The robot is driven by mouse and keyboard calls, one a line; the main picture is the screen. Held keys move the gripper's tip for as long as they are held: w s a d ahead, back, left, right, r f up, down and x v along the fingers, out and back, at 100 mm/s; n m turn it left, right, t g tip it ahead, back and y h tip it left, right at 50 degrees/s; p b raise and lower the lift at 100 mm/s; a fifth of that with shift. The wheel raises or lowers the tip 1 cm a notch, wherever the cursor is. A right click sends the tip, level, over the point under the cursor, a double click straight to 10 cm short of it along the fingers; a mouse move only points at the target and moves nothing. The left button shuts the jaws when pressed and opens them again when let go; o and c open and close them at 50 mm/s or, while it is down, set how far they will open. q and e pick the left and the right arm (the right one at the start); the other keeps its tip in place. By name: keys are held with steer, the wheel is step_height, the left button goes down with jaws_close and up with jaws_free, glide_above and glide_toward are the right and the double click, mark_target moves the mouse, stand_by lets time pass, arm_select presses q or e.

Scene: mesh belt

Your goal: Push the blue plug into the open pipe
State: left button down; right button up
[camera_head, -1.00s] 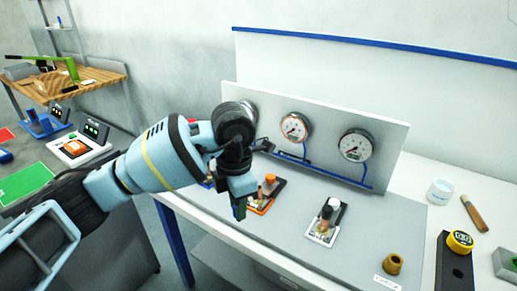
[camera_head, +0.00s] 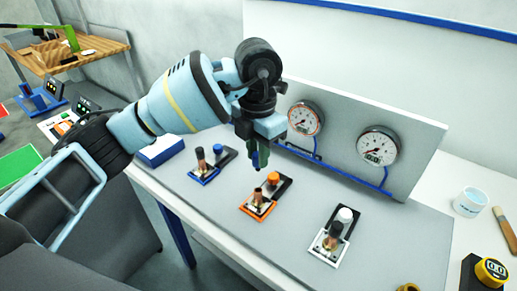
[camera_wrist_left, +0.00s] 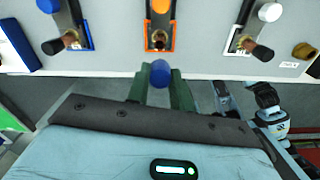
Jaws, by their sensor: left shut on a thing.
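My left gripper (camera_head: 257,160) is shut on a blue plug, its green fingers pointing down. In the left wrist view the blue plug (camera_wrist_left: 160,73) shows as a round blue end between the fingers (camera_wrist_left: 160,92). The open pipe (camera_head: 258,194) is a short copper stub on the orange-framed base (camera_head: 252,210), beside an orange knob (camera_head: 273,178). In the left wrist view the pipe (camera_wrist_left: 158,40) is straight ahead of the plug. The gripper is above the pipe and apart from it.
A blue-framed base (camera_head: 203,178) at left and a white-framed base (camera_head: 325,249) at right each carry a dark-topped pipe. A panel with gauges (camera_head: 377,146) stands behind. A white cup (camera_head: 470,201) and yellow-topped device (camera_head: 490,269) are at right.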

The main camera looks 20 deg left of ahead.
mark_target(258, 170)
arm_select(q)
steer(key=shift+f+b, duration=0.35)
steer(key=shift+f, duration=2.55)
steer(key=shift+p, duration=0.3)
steer(key=shift+f, duration=1.5)
stand_by(0.8)
steer(key=c, duration=1.1)
jaws_free()
steer(key=shift+c, duration=0.2)
steer(key=shift+r, duration=3.95)
